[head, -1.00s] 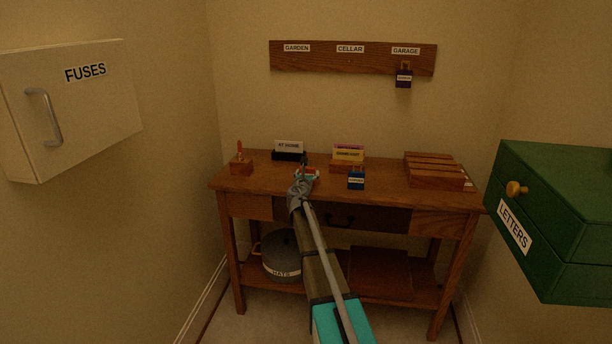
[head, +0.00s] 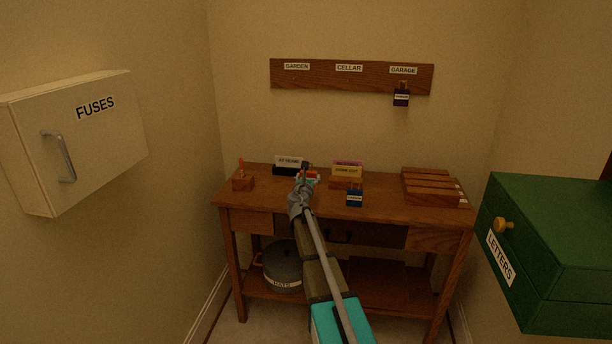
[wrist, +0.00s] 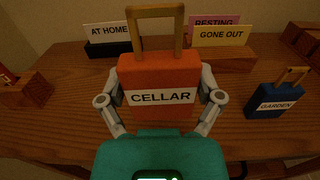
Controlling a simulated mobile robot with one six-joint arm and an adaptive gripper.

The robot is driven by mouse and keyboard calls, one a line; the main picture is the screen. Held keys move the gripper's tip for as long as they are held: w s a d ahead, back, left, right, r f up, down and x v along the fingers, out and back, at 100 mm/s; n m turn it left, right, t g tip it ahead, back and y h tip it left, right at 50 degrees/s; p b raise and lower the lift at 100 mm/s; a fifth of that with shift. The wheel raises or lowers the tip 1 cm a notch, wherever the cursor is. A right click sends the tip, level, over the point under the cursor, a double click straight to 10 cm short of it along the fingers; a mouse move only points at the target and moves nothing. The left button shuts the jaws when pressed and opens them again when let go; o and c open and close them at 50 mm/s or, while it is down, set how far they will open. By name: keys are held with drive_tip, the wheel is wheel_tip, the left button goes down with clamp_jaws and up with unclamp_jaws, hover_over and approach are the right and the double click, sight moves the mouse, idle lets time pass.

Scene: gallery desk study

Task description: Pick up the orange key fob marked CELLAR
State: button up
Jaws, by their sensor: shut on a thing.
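The orange key fob marked CELLAR (wrist: 160,78) stands upright in the middle of the wrist view, its label facing me and a tan loop on top. My gripper (wrist: 160,100) is shut on it, one finger at each side. In the head view my gripper (head: 306,180) is over the back middle of the desk, and a little of the orange fob (head: 313,178) shows past it. Whether the fob's base touches the desk is hidden behind my gripper.
A blue GARDEN fob (wrist: 276,99) stands on the desk to the right. Card holders marked AT HOME (wrist: 108,48) and GONE OUT (wrist: 221,62) are behind. Slatted wooden trays (head: 432,187) sit at right. A wall board (head: 350,76) above holds a GARAGE fob (head: 401,99).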

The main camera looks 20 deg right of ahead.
drive_tip(key=s+a+r+p, duration=0.3)
drive_tip(key=s+r+p, duration=0.1)
drive_tip(key=s, duration=0.5)
drive_tip(key=shift+a+r, duration=0.15)
drive_tip(key=shift+r, duration=0.3)
